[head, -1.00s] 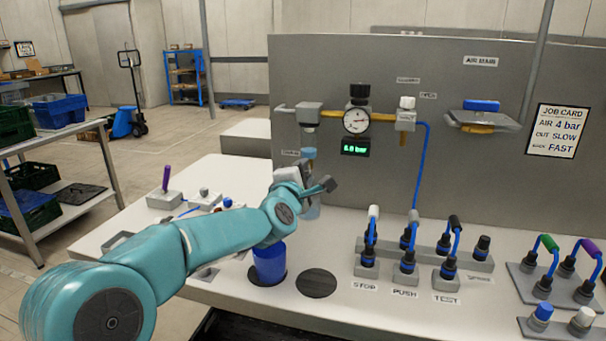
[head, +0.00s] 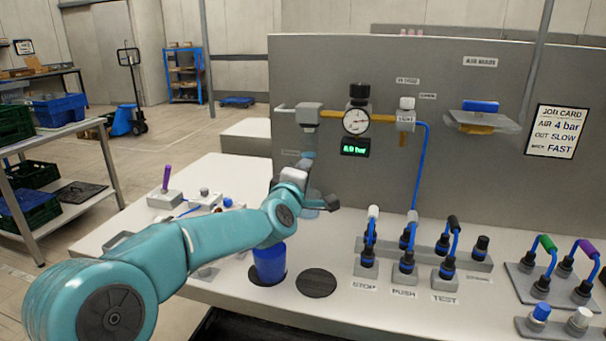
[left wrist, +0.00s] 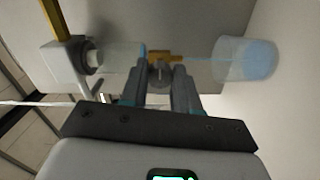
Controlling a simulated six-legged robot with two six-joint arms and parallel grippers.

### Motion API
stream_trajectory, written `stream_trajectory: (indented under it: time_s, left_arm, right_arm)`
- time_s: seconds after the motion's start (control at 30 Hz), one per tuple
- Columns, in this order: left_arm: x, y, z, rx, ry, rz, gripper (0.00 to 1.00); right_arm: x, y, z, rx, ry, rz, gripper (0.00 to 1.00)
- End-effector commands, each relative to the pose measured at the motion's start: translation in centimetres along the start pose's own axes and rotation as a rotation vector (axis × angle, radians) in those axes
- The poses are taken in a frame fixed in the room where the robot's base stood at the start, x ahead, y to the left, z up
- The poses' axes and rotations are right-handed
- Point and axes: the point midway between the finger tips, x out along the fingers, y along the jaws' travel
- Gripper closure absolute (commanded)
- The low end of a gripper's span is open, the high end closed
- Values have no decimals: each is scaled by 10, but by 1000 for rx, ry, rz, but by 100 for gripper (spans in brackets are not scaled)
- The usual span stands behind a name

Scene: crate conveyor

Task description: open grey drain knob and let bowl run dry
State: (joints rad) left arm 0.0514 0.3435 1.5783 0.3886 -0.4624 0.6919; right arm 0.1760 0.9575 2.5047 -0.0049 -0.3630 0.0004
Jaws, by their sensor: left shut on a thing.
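My left gripper (left wrist: 160,98) is shut on the small grey drain knob (left wrist: 158,72) in the left wrist view. The knob sits on a brass drain fitting (left wrist: 165,55) at the end of the clear bowl (left wrist: 118,54). A narrow blue band of water shows at the bowl's drain end. A thin blue stream runs from the fitting to a clear cup (left wrist: 246,60) holding bluish water. In the head view the bowl (head: 309,156) hangs from the regulator line, and my left gripper (head: 325,203) is below it, hiding the knob. My right gripper is out of view.
A round gauge (head: 356,121) and a green display (head: 355,147), too blurred to read surely, are on the grey panel (head: 450,90). Several handled plugs stand to the right.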

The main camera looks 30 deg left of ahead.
Motion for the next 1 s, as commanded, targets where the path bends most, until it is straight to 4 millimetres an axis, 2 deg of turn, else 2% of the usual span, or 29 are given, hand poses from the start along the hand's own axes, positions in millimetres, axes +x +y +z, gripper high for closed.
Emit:
stream_trajectory:
  time_s: [0.23,0.27,0.33,0.63,0.73,0.87,1.0]
  left_arm:
    - [0,0,0,2,0,1,100]
    - [0,0,0,2,0,1,66]
    - [0,0,0,2,0,1,44]
    - [-1,0,0,0,0,1,44]
    - [-8,0,0,-1,0,1,44]
    - [-32,0,0,-1,0,1,44]
    - [-70,1,0,0,-1,3,44]
  right_arm:
    - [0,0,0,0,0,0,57]
    - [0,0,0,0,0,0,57]
    - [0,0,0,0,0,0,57]
    - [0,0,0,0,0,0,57]
    - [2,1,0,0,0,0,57]
    - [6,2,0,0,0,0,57]
    - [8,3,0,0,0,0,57]
